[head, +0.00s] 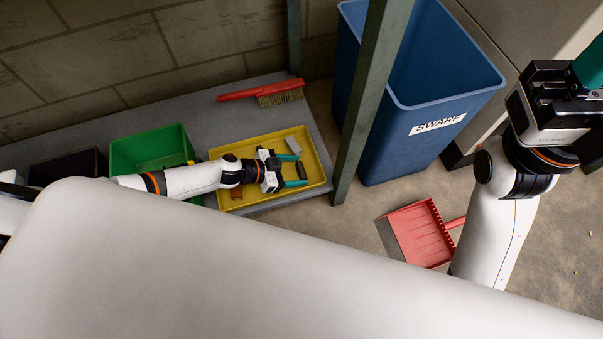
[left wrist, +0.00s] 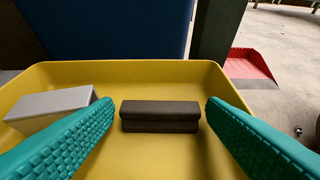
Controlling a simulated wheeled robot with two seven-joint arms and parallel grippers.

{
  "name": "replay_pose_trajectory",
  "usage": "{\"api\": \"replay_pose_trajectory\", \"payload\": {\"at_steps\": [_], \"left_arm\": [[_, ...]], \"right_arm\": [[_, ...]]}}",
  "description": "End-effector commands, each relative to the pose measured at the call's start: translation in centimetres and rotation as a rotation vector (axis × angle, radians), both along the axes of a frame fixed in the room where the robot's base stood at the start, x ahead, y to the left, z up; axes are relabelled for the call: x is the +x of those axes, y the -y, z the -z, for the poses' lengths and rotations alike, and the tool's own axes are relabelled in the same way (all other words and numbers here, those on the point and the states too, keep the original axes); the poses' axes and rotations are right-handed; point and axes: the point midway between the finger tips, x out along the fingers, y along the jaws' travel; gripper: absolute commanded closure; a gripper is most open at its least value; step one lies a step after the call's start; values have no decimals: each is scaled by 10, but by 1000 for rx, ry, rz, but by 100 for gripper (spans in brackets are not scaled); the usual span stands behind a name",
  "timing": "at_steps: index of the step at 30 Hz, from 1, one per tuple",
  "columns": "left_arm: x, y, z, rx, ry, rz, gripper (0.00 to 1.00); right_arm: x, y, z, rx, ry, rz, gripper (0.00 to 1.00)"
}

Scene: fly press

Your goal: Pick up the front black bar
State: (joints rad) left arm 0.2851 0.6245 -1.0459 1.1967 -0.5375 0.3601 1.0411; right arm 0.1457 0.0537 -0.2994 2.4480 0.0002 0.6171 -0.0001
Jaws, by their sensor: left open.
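A black bar (left wrist: 160,117) lies in a yellow tray (head: 222,153), and it also shows in the head view (head: 302,170). In the left wrist view it lies crosswise between the teal fingers of my left gripper (left wrist: 159,108), with a gap at each end. My left gripper (head: 298,170) is open and empty, low over the tray in the head view. No second black bar can be made out. My right gripper (head: 590,68) is at the upper right, cut off by the picture edge, and its jaws cannot be judged.
A light grey bar (left wrist: 48,107) lies left of the black bar in the left wrist view. A green bin (head: 150,150), a dark bin and a red brush (head: 262,94) share the bench. A green post (head: 365,110), blue bin (head: 420,110) and red dustpan (head: 418,235) are to the right.

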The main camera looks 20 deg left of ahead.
Motion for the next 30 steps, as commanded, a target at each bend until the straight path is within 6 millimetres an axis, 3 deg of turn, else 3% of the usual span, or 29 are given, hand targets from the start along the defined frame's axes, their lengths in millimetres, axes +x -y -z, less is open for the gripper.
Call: {"api": "replay_pose_trajectory", "payload": {"at_steps": [10, 16, 30], "left_arm": [[5, 8, 4, 0, 0, -1, 34], [5, 8, 4, 0, 0, -1, 67], [5, 7, -1, 0, 0, -1, 68]], "right_arm": [[-2, -1, -3, -1, 17, 1, 52], [-2, -1, -3, -1, 17, 1, 52], [-2, -1, -7, 1, 21, -1, 52]]}}
